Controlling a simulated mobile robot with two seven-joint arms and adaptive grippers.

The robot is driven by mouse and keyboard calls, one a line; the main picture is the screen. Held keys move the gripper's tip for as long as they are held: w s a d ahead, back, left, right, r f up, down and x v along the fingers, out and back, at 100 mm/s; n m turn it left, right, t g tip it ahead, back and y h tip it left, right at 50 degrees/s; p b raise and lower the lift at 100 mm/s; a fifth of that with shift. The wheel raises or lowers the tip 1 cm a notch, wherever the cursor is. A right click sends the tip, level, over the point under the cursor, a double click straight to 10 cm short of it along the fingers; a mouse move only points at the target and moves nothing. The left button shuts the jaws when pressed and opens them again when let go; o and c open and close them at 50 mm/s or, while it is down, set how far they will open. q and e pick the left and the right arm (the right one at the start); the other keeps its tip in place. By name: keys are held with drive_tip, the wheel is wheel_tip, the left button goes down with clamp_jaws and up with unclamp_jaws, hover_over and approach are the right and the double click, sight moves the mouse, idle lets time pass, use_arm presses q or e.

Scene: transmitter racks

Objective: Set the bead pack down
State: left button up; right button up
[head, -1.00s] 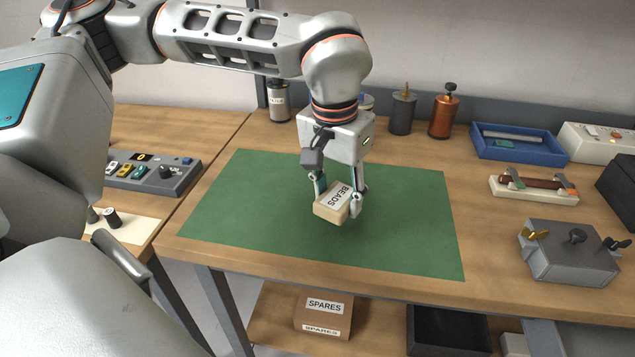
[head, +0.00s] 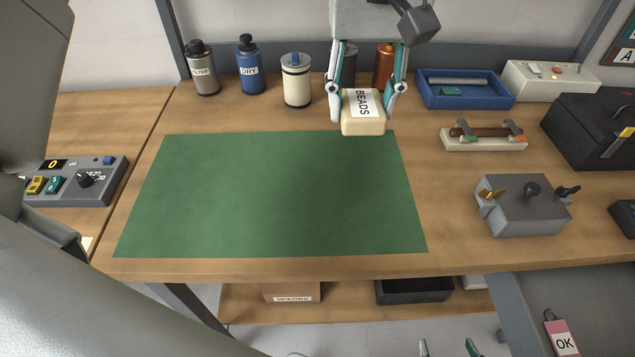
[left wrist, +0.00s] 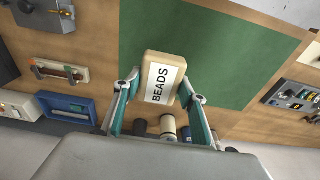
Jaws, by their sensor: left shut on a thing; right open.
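The bead pack (head: 363,126) is a cream block with a white BEADS label. My left gripper (head: 363,112) is shut on it, one finger on each side. In the head view the pack shows at the back right corner of the green mat (head: 270,195); I cannot tell how far it is above the bench. The left wrist view shows the pack (left wrist: 158,82) between both fingers, over the mat's edge (left wrist: 210,50). My right gripper (head: 447,347) shows only its fingertips at the bottom edge of the head view, apart and empty.
The mat is bare. Behind it stand a filter canister (head: 203,70), a blue DRY bottle (head: 250,65) and a cream canister (head: 296,80). Dark and copper canisters (head: 384,66) are partly behind my left gripper. A blue tray (head: 430,98) and a grey box (head: 525,215) are at right.

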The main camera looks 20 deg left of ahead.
sight(349, 201)
use_arm(q)
wheel_tip(349, 201, down, 20)
drive_tip(key=shift+r+b, duration=0.1)
drive_tip(key=shift+b, duration=0.55)
drive_tip(key=shift+f, duration=0.2)
drive_tip(key=o, duration=1.2)
drive_tip(key=shift+w, duration=0.1)
drive_tip(key=shift+c, duration=0.2)
drive_tip(key=shift+r, duration=0.15)
wheel_tip(349, 201, up, 12)
drive_tip(key=s, duration=0.1)
drive_tip(key=shift+s+d, duration=0.2)
